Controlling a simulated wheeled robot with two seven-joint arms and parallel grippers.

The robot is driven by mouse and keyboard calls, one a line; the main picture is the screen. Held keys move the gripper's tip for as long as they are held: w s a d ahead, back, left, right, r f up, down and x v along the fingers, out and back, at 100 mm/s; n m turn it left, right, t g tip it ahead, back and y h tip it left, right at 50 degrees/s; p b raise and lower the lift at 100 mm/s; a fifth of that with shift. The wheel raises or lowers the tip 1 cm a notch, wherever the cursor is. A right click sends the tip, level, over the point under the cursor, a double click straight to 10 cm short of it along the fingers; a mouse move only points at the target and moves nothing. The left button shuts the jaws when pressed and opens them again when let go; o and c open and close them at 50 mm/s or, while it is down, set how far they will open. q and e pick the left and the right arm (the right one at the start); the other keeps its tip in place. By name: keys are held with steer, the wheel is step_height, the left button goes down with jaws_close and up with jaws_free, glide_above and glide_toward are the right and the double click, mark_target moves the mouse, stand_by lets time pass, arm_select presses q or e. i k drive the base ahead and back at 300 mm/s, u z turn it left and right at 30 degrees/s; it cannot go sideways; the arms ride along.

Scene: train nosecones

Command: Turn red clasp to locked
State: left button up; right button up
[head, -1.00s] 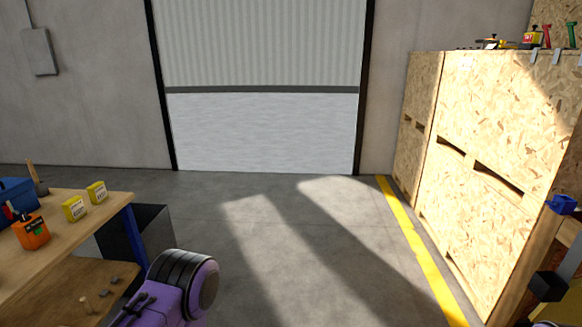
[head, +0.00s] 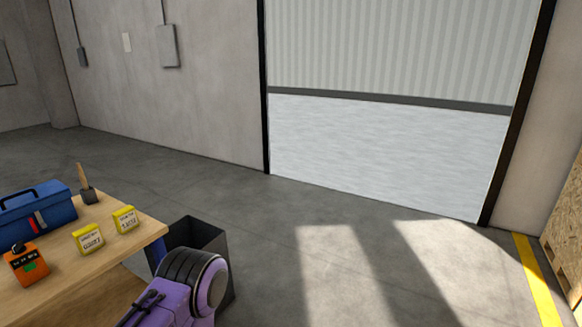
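A purple and black part of my own arm (head: 190,288) shows at the bottom, left of centre, in front of the workbench's right end. Neither gripper's fingers are in view.
A wooden workbench (head: 133,252) at left holds a blue toolbox (head: 38,212), an orange device (head: 27,268), yellow boxes (head: 88,239) and a wooden-handled tool (head: 86,185). A dark bin (head: 205,235) stands beside it. Open floor (head: 330,260) lies ahead, before a shutter door (head: 400,50).

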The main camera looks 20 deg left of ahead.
mark_target(32, 223)
steer(key=u, duration=0.75)
steer(key=i, duration=1)
steer(key=u, duration=1.05)
